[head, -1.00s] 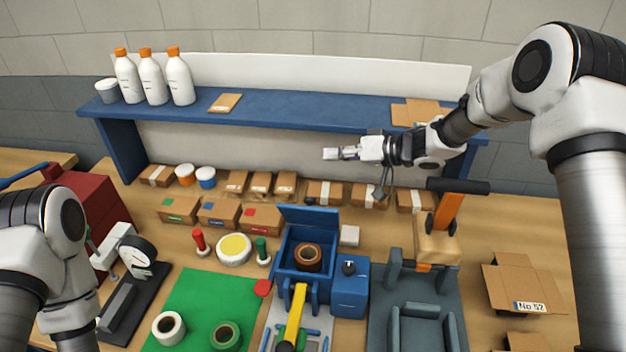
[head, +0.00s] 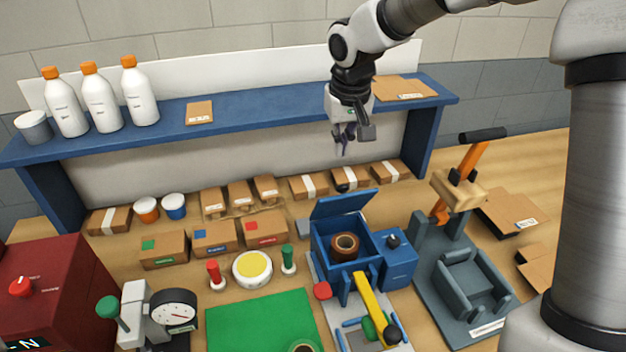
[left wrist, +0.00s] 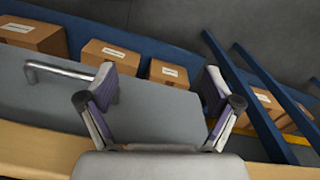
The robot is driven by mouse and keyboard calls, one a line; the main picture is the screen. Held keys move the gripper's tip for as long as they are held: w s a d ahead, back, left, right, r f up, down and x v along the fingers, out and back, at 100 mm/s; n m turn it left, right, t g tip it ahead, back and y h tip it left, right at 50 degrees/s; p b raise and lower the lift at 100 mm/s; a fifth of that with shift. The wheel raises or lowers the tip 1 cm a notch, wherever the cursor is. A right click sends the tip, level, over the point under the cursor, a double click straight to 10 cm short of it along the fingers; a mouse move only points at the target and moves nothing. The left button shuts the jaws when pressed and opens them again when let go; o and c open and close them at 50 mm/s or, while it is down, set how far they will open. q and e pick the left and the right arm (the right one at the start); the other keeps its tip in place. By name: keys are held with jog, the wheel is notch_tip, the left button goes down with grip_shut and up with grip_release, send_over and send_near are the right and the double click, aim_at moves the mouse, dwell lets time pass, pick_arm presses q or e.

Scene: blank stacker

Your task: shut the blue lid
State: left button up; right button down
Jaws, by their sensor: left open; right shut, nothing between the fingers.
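The blue lid (head: 343,204) stands raised, tilted up at the back edge of an open blue box (head: 330,245) in the head view. A brown ring-shaped roll (head: 345,246) sits inside the box. My right gripper (head: 345,146) hangs above and behind the lid, in front of the shelf's back panel. It is shut, empty and apart from the lid. My left gripper (left wrist: 160,105) shows only in the left wrist view. Its two fingers are spread with nothing between them, over a grey surface with a metal handle (left wrist: 60,72). The lid does not show there.
A blue shelf (head: 240,108) with white bottles (head: 98,97) spans the back. Cardboard boxes (head: 215,238) line the table behind the lid. A yellow lever (head: 369,300) stands in front of the box, and a grey press with an orange handle (head: 470,160) to its right.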

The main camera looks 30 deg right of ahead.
aim_at(340, 200)
notch_tip(340, 200, up, 4)
jog(key=d+t, duration=0.2)
jog(key=f, duration=0.3)
jog(key=a+f+p, duration=0.1)
jog(key=f, duration=0.3)
jog(key=f+p, duration=0.1)
jog(key=f, duration=0.2)
jog(key=shift+s+a+f, duration=0.35)
pick_arm(q)
notch_tip(340, 200, up, 2)
jog(key=shift+d+r, duration=0.1)
jog(key=shift+d, duration=0.05)
pick_arm(e)
jog(key=shift+d+f, duration=0.1)
pick_arm(q)
jog(key=shift+d, duration=0.1)
pick_arm(e)
jog(key=shift+w+d, duration=0.1)
jog(key=shift+w, duration=0.05)
pick_arm(q)
jog(key=shift+s, duration=0.1)
